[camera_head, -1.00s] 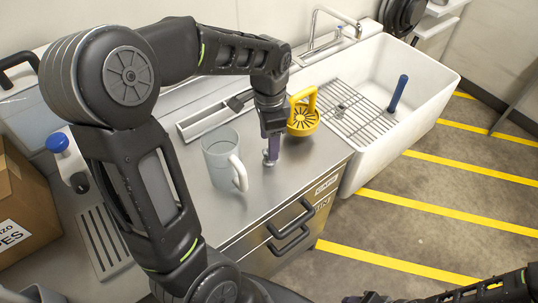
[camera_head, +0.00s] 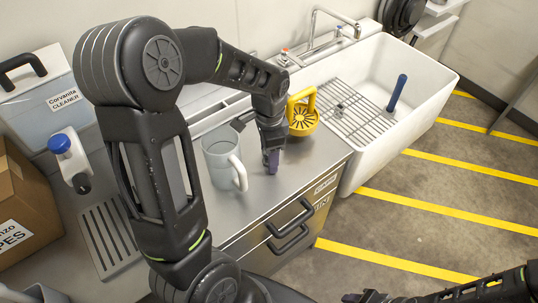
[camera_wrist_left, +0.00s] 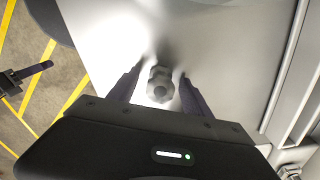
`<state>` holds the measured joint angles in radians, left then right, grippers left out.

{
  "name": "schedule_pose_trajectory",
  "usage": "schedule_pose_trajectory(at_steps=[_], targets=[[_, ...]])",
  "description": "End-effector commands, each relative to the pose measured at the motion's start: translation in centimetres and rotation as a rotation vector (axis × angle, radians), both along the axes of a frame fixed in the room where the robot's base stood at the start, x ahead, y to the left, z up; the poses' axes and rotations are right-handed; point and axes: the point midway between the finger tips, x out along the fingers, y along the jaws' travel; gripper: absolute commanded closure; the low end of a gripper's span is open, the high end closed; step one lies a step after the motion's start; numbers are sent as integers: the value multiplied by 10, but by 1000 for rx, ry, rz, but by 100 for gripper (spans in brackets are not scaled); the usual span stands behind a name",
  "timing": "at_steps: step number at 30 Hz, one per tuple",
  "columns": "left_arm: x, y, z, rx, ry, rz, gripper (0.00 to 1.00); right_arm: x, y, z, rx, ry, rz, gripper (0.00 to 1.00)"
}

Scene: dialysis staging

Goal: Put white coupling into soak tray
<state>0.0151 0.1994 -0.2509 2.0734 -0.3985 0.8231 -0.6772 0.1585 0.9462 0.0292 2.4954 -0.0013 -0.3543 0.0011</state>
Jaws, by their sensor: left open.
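My left gripper (camera_head: 271,162) points down over the steel counter, right of the grey mug. In the left wrist view its open fingers stand either side of a small light grey ribbed piece (camera_wrist_left: 160,84), which looks like the coupling. Whether the fingers touch it cannot be told. In the head view the gripper hides this piece. A long narrow tray (camera_head: 205,124) lies at the counter's back, partly behind my left arm; I cannot tell whether it is the soak tray. My right gripper (camera_head: 366,297) is at the bottom edge, its fingers unclear.
The grey mug (camera_head: 221,160) stands close left of my left gripper. A yellow handled object (camera_head: 303,115) is just behind it. The white sink (camera_head: 432,85) with a wire rack (camera_head: 357,118) and blue rod (camera_head: 397,94) is right. A cardboard box (camera_head: 22,225) stands left.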

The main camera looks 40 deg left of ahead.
Motion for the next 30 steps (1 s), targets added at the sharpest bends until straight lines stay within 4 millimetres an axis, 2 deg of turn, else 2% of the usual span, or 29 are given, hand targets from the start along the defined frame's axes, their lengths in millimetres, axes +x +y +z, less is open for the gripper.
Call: schedule_pose_trajectory(at_steps=[12, 30], targets=[[0, 0, 0, 0, 0, 0, 43, 0, 0, 0, 0, 0, 0, 47], [0, 0, 0, 0, 0, 0, 91, 0, 0, 0, 0, 0, 0, 47]])
